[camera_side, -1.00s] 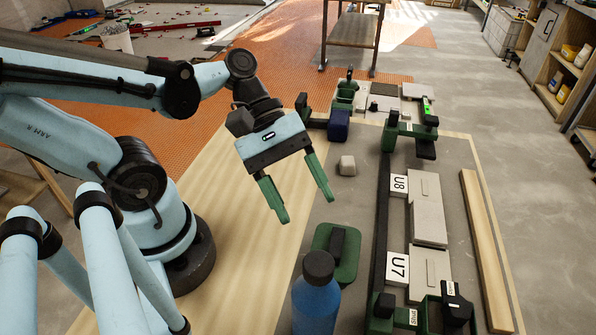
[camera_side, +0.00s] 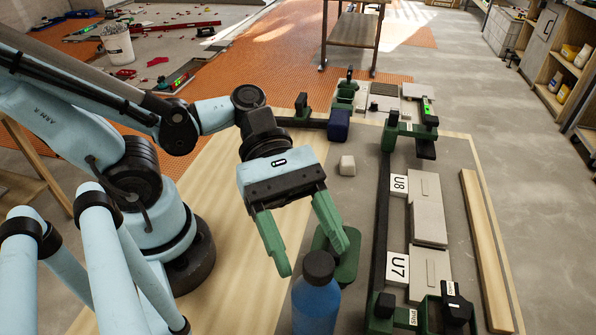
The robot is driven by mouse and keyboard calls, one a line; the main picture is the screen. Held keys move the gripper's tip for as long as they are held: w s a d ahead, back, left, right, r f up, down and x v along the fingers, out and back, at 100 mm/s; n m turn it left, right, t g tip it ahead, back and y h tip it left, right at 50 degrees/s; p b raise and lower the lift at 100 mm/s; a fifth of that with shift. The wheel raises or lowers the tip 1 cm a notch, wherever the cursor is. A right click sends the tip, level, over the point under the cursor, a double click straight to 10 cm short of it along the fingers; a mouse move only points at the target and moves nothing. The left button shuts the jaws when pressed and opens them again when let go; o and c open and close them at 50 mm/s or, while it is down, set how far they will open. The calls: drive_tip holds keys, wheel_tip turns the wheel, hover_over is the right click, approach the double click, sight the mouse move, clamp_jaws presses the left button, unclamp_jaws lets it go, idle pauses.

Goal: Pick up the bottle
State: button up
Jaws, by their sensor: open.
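The bottle (camera_side: 316,304) is blue with a dark cap and stands upright at the bottom centre, its base cut off by the picture edge. My gripper (camera_side: 314,262) has two green fingers, spread apart and empty. The fingers point down just behind the bottle in the picture. I cannot tell whether either finger touches the bottle.
A green block with a dark handle (camera_side: 346,267) sits just behind the bottle, partly hidden by the right finger. Tiles (camera_side: 428,210) and green clamps lie on the right with U7 and U8 labels. A small pale block (camera_side: 347,166) and a dark blue block (camera_side: 338,125) stand farther back.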

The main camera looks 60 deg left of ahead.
sight(325, 294)
drive_tip(key=shift+s+x, duration=0.15)
drive_tip(key=shift+x, duration=0.75)
drive_tip(key=shift+s+x, duration=0.1)
drive_tip(key=shift+x, duration=1.85)
clamp_jaws()
